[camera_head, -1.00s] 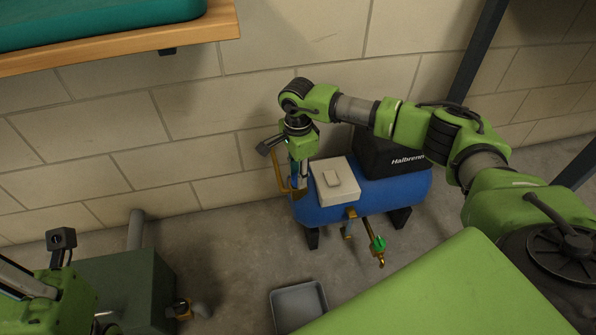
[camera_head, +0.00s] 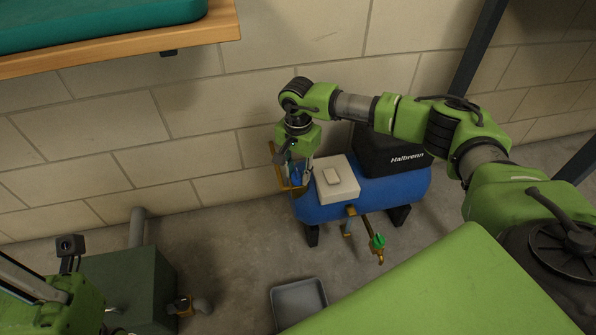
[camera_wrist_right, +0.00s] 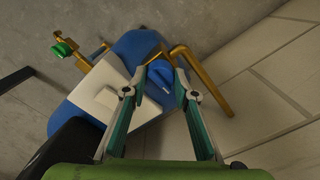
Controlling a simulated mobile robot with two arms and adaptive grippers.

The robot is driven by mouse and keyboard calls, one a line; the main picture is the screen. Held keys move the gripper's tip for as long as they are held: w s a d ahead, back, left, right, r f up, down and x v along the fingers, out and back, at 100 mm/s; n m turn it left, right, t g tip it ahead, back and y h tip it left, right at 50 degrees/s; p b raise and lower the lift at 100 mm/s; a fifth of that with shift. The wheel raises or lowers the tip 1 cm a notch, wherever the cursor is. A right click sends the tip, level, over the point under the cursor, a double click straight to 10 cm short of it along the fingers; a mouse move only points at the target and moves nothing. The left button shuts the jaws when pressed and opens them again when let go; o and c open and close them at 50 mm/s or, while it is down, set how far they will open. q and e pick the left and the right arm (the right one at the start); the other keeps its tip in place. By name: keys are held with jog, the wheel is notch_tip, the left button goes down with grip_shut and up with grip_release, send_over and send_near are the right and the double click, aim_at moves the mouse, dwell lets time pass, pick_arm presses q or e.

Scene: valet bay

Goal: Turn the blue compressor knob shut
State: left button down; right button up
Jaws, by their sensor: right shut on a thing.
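The blue knob (camera_wrist_right: 158,73) sits between the two fingertips of my right gripper (camera_wrist_right: 162,76) in the right wrist view. In the head view, my right gripper (camera_head: 298,176) points down at the left end of the blue compressor (camera_head: 378,194) and is shut on the knob (camera_head: 296,178), which is partly covered by the fingers. A brass pipe (camera_wrist_right: 212,82) bends around beside the knob. Part of my left arm shows at the lower left of the head view; its fingers cannot be made out.
A pale box (camera_head: 337,180) sits on the compressor beside my right gripper. A green-handled brass valve (camera_head: 377,242) sticks out in front, above the floor. A grey tray (camera_head: 299,303) lies on the floor. A dark green box (camera_head: 135,280) stands at left, and a wooden shelf (camera_head: 120,49) hangs above.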

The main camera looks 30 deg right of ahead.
aim_at(298, 173)
dwell(0.3)
jog(key=o, duration=1.1)
jog(key=shift+r, duration=0.1)
notch_tip(298, 173, up, 12)
